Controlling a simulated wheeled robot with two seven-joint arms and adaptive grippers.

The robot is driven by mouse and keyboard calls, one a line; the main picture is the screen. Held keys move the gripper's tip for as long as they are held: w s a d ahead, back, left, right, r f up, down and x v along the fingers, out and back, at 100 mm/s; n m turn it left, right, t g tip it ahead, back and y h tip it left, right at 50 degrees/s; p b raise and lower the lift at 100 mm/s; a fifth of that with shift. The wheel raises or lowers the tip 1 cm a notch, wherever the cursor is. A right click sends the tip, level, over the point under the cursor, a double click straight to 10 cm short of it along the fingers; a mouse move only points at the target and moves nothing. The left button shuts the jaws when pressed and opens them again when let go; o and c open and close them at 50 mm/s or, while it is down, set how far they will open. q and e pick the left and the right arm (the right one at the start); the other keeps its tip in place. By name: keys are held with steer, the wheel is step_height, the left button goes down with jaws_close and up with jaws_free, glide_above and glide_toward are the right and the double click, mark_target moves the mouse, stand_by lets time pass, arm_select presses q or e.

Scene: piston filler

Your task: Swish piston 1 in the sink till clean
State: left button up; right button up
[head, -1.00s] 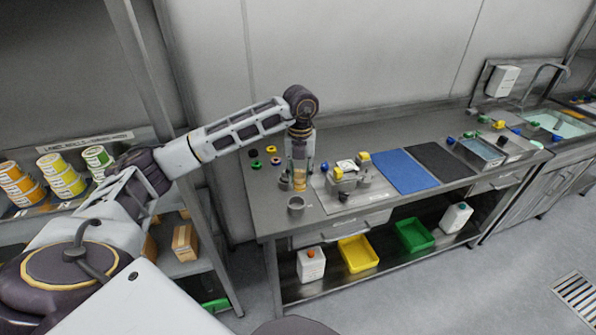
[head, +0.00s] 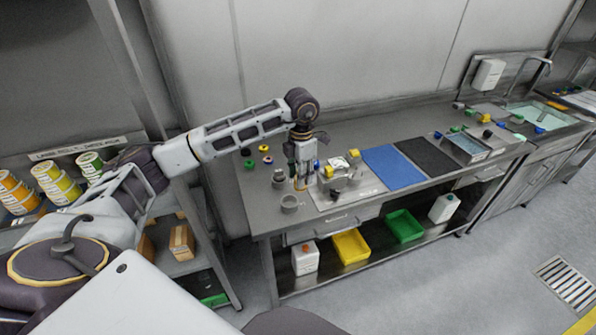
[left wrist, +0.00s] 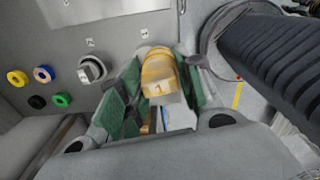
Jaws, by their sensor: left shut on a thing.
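My left gripper (head: 301,184) points down over the left part of the steel bench. In the left wrist view its green-padded fingers (left wrist: 155,100) are closed around a yellow piece marked "1", piston 1 (left wrist: 158,72). In the head view piston 1 is mostly hidden by the fingers, and I cannot tell whether it touches the bench. The sink (head: 540,116), with pale green water, is at the far right, well away from the gripper. My right gripper is not in view.
A grey cup (head: 290,203) stands close to the gripper. A metal filler block (head: 338,182) with yellow parts is just right of it. Beyond lie a blue mat (head: 395,168), a black mat (head: 428,157) and a metal tray (head: 468,147). Coloured rings (head: 266,161) lie behind.

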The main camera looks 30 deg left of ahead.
arm_select(q)
steer(key=shift+d+r+m+p, duration=0.25)
steer(key=shift+d+m+p, duration=0.1)
steer(key=shift+m, duration=0.65)
steer(key=m, duration=0.2)
steer(key=d+m+p, duration=0.1)
steer(key=m, duration=0.1)
steer(key=shift+r, duration=0.2)
steer(key=d+r+m+p, duration=0.1)
steer(key=d+m+p, duration=0.2)
steer(key=m, duration=0.9)
steer(key=d+r+m+p, duration=0.1)
steer(key=d+m+p, duration=0.2)
steer(key=m, duration=0.8)
steer(key=shift+s+d+r+m+p, duration=0.2)
steer(key=shift+s+m+p, duration=0.25)
steer(key=shift+p, duration=0.55)
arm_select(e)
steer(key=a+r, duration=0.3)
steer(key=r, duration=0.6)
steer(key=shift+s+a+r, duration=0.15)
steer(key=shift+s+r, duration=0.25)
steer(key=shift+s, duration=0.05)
